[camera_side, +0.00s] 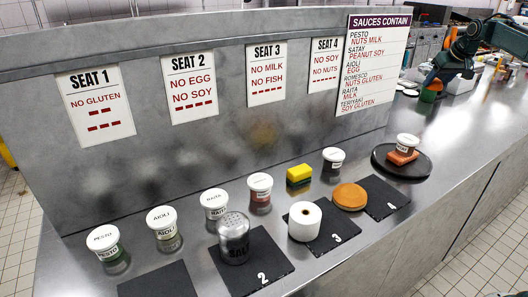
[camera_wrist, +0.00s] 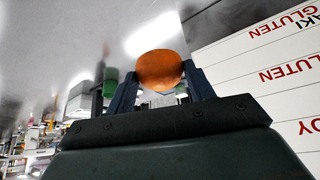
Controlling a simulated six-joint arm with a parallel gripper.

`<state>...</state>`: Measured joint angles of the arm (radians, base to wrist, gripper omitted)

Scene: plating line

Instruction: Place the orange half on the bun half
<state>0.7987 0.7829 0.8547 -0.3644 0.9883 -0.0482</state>
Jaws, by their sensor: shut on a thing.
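My gripper (camera_side: 432,84) is at the far right end of the counter. In the wrist view its two fingers (camera_wrist: 160,82) are shut on the rounded orange half (camera_wrist: 159,68). The orange half also shows as a small orange patch (camera_side: 436,86) in the side view. A flat, round orange-brown piece (camera_side: 350,196), which looks like the bun half, lies at the top right of the seat 3 mat (camera_side: 325,240), far from my gripper. Its top is bare.
Near it stand a white roll (camera_side: 304,221), a yellow-topped sponge (camera_side: 299,175) and a metal shaker (camera_side: 233,238). Sauce jars line the back. A round black board (camera_side: 387,170) holds a jar on a reddish block. The seat 4 mat (camera_side: 388,195) is bare. The sauces sign (camera_side: 372,62) stands left of my gripper.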

